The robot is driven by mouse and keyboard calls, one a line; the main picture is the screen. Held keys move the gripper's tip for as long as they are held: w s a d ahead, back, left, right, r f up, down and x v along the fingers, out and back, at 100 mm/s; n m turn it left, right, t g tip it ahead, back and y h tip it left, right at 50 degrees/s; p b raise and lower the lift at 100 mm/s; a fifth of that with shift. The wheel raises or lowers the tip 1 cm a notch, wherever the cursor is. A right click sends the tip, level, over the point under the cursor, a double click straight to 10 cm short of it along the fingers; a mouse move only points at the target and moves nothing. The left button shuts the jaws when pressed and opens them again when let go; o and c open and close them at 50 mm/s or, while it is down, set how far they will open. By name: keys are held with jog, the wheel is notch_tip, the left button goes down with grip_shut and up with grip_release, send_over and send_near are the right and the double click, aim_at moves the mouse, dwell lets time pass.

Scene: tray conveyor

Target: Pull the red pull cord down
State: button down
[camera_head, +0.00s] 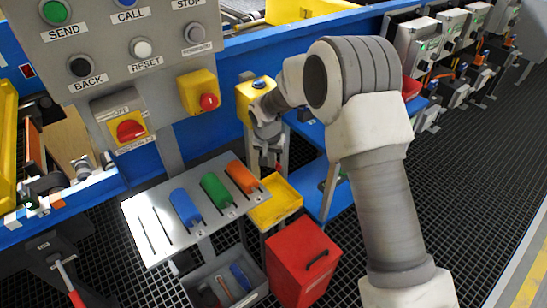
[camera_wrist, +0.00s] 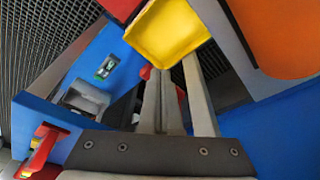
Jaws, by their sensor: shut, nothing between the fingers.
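My gripper (camera_head: 268,158) points down below a yellow box (camera_head: 258,88) on a post, to the right of the control panel. In the wrist view its two grey fingers (camera_wrist: 161,100) are together and empty. A small red piece (camera_wrist: 146,72) shows behind the fingertips, partly hidden by them; it may be the pull cord's end, but I cannot tell whether they touch. No cord line is clear in either view. At the lower left of the head view, a red handle (camera_head: 76,298) hangs on a pale rod below a grey box (camera_head: 52,255).
A yellow tray (camera_head: 293,190) lies below my gripper, with a red bin (camera_head: 302,262) in front. A sloped metal rack (camera_head: 150,205) holds blue, green and orange handles on the left. The button panel (camera_head: 110,45) stands upper left. A blue frame (camera_head: 345,196) is close on the right.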

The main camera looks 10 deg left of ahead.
jog(key=shift+s+r, duration=0.2)
jog(key=shift+s, duration=0.35)
jog(key=p+v, duration=0.3)
jog(key=v, duration=1.4)
jog(key=shift+r, duration=0.2)
jog(key=shift+s, duration=0.1)
